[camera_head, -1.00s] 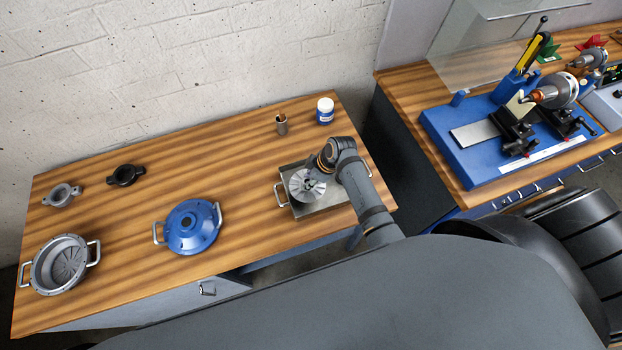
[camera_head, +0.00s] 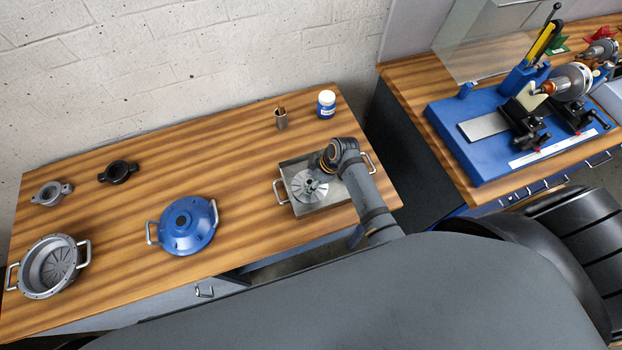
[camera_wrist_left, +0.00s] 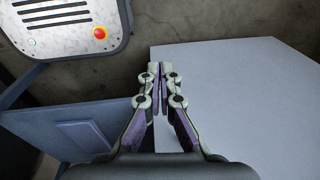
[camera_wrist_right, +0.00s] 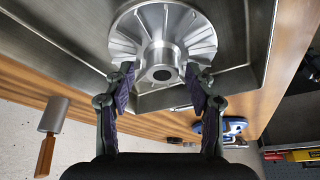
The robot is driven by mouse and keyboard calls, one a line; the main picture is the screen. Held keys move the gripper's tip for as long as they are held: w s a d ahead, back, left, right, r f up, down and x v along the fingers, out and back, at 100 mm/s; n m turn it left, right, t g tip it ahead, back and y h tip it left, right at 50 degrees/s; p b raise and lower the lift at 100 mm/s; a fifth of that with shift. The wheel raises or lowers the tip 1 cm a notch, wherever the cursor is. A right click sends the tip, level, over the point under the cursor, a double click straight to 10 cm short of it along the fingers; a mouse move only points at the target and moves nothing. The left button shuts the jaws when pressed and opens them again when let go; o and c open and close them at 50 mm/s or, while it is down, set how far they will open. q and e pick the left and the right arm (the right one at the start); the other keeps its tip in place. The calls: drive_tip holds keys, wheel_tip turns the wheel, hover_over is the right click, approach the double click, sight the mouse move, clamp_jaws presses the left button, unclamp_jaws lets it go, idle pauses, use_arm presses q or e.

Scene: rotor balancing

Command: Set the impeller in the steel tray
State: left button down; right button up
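The silver finned impeller (camera_head: 303,190) lies in the steel tray (camera_head: 335,208), toward its left side. In the right wrist view the impeller (camera_wrist_right: 150,22) looks flat on the floor of the tray (camera_wrist_right: 232,50), its hub facing my gripper. My right gripper (camera_wrist_right: 162,82) is open, with one finger on each side of the hub and gaps showing. In the head view my right gripper (camera_head: 320,180) is over the impeller and partly hides it. My left gripper (camera_wrist_left: 159,70) is shut and empty, away from the bench; it is not seen in the head view.
A blue cover (camera_head: 188,227), grey housing (camera_head: 50,265) and two small bearing parts, black (camera_head: 118,172) and grey (camera_head: 50,194), stand left on the bench. A blue balancing machine (camera_head: 500,150) is at right.

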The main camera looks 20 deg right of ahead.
drive_tip(key=shift+r, duration=0.1)
drive_tip(key=shift+s+r, duration=0.1)
drive_tip(key=shift+r, duration=0.2)
use_arm(q)
drive_tip(key=shift+w+f+b, duration=0.45)
drive_tip(key=shift+w, duration=0.05)
use_arm(e)
drive_tip(key=v, duration=1.1)
drive_tip(key=shift+d+r, duration=0.15)
drive_tip(key=shift+r, duration=0.1)
use_arm(q)
drive_tip(key=shift+s, duration=0.1)
